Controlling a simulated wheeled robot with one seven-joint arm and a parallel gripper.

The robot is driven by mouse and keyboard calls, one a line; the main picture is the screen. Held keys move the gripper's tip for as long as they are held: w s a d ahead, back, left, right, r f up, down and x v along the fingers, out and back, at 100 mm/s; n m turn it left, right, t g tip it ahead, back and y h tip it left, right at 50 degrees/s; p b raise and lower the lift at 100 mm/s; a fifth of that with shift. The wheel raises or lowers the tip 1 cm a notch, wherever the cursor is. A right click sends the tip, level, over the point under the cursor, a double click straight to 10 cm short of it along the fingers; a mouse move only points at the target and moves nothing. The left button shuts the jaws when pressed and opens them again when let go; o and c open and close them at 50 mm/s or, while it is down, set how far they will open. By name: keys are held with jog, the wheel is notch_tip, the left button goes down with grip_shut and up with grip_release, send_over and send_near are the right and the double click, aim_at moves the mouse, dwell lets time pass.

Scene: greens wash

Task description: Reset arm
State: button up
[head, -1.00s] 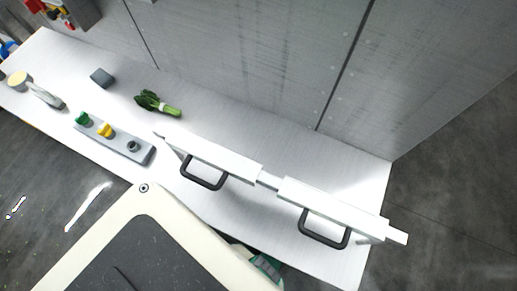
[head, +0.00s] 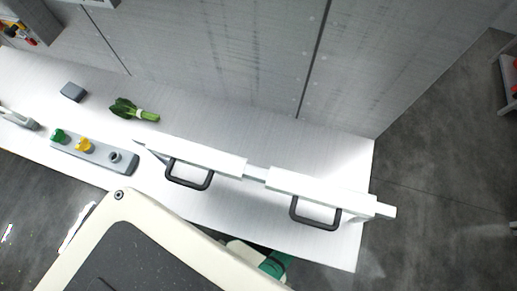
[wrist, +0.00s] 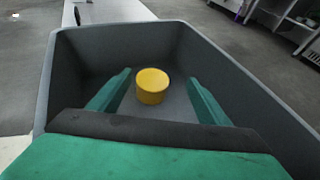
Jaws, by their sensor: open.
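My gripper (wrist: 158,77) is open, its two green fingers spread apart and pointing into a grey bin (wrist: 73,80) in the wrist view. A yellow cylinder (wrist: 152,88) stands on the bin floor and shows between the fingers; they do not appear to touch it. In the head view, a green part of my arm (head: 275,264) shows at the bottom, beside my cream body with its dark top. The gripper's fingers are not visible there.
A long white counter (head: 215,122) runs along the grey wall. It holds a leafy green bunch (head: 134,111), a dark grey block (head: 73,92), a grey panel with green and yellow knobs (head: 95,153), and two white lids with black handles (head: 200,158). Open floor lies right.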

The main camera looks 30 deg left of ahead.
jog(key=shift+a, duration=0.1)
jog(key=x, duration=0.7)
jog(key=shift+w+a+f, duration=0.15)
jog(key=shift+f, duration=0.5)
jog(key=shift+r, duration=0.1)
